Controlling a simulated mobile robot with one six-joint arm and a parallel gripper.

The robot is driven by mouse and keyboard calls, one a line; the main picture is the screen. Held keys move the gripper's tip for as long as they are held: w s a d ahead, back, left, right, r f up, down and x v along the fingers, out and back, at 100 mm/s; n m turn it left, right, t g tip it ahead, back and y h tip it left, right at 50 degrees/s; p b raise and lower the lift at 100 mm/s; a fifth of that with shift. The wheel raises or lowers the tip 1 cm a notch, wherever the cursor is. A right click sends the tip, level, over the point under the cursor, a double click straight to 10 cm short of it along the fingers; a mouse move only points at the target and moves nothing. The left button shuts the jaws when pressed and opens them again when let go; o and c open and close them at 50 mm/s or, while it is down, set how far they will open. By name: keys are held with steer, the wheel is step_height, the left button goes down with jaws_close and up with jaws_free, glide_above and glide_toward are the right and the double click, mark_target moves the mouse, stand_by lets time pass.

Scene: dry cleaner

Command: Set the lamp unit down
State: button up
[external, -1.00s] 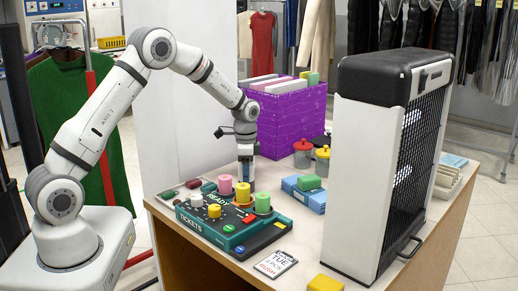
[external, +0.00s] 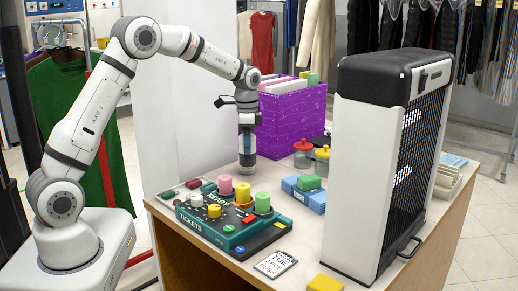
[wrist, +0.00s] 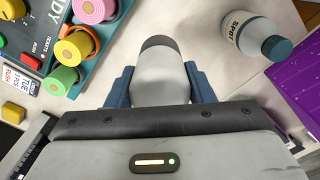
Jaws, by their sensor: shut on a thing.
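My gripper (external: 247,151) is shut on a pale grey rounded body with a dark grey end (wrist: 160,80), which I take to be the lamp unit. In the wrist view the blue fingers grip it on both sides, with its dark end pointing away from the palm. In the external view my gripper points down over the table, behind the green ticket device (external: 232,222). Only a small pale part shows below the fingers there, and I cannot tell whether it touches the tabletop.
Colored rolls sit on the ticket device. Red- and yellow-lidded jars, blue boxes (external: 303,197) and a tall white grille unit (external: 365,180) stand to the right.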

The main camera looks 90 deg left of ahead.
steer(key=w+d, duration=0.5)
steer(key=d, duration=0.5)
steer(key=w+d, duration=0.5)
steer(key=d, duration=0.4)
steer(key=w+d, duration=0.5)
steer(key=d, duration=0.5)
steer(key=shift+d+f, duration=0.1)
steer(key=shift+f, duration=4.9)
steer(key=o, duration=1)
steer(key=shift+o, duration=0.2)
step_height(320, 180, up, 12)
steer(key=r, duration=0.1)
steer(key=s+d+r+t, duration=0.1)
steer(key=s+d+r, duration=0.3)
steer(key=s, duration=0.4)
steer(key=s+d+r, duration=0.3)
steer(key=s, duration=0.5)
steer(key=s+d+f, duration=0.1)
steer(key=s+d, duration=0.1)
steer(key=s, duration=0.7)
steer(key=s+d+f+t, duration=0.1)
steer(key=s+d, duration=0.1)
steer(key=s, duration=0.6)
steer(key=shift+s+t, duration=0.3)
steer(key=shift+s, duration=0.05)
